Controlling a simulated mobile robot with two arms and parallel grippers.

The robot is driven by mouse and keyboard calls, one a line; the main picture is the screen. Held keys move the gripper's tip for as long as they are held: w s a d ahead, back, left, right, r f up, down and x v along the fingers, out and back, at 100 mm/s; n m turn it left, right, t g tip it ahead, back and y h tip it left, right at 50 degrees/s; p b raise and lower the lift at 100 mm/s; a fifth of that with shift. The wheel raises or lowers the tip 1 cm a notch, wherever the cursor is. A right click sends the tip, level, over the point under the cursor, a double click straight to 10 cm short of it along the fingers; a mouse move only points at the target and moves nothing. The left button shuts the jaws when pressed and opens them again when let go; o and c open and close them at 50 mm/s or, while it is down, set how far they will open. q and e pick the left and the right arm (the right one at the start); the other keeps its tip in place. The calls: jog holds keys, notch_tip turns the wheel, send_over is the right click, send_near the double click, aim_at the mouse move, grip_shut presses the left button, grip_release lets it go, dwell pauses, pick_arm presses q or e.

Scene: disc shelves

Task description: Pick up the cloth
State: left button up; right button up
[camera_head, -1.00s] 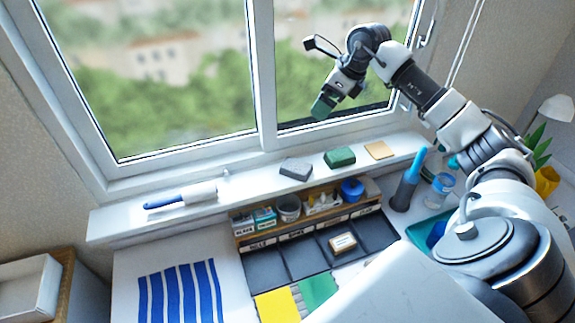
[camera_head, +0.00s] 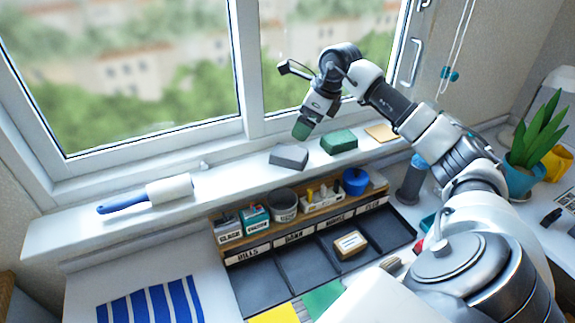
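A blue-and-white striped cloth (camera_head: 150,305) lies flat on the white table at the lower left, cut off by the bottom edge. My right gripper (camera_head: 302,130) is at the window, above the sill between the grey block and the green block, far from the striped cloth. A dark green piece shows at its tip. I cannot tell whether it is a held thing or part of the fingers, and the fingers cannot be told apart. My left gripper is not in view.
The sill (camera_head: 65,235) bears a blue-handled roller (camera_head: 168,190), a grey block (camera_head: 289,157), a green block (camera_head: 339,142) and a tan square (camera_head: 381,132). Below stands a labelled organizer with a dark tray (camera_head: 262,285). A potted plant (camera_head: 537,135) stands at right.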

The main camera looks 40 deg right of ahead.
jog(key=p, duration=0.1)
send_over(290, 152)
jog(key=s, duration=0.2)
jog(key=f, duration=0.5)
jog(key=shift+s+d+f, duration=0.1)
jog(key=shift+d+f, duration=0.25)
jog(key=shift+d, duration=0.05)
jog(key=p+x, duration=0.1)
jog(key=x, duration=0.1)
jog(key=p+x, duration=0.1)
jog(key=x, duration=0.1)
jog(key=shift+w, duration=0.25)
jog(key=shift+w+f, duration=0.2)
jog(key=shift+f, duration=0.35)
jog(key=shift+s, duration=0.1)
jog(key=shift+f+b, duration=0.2)
jog(key=shift+b, duration=0.1)
jog(key=shift+c, duration=0.2)
jog(key=c, duration=1)
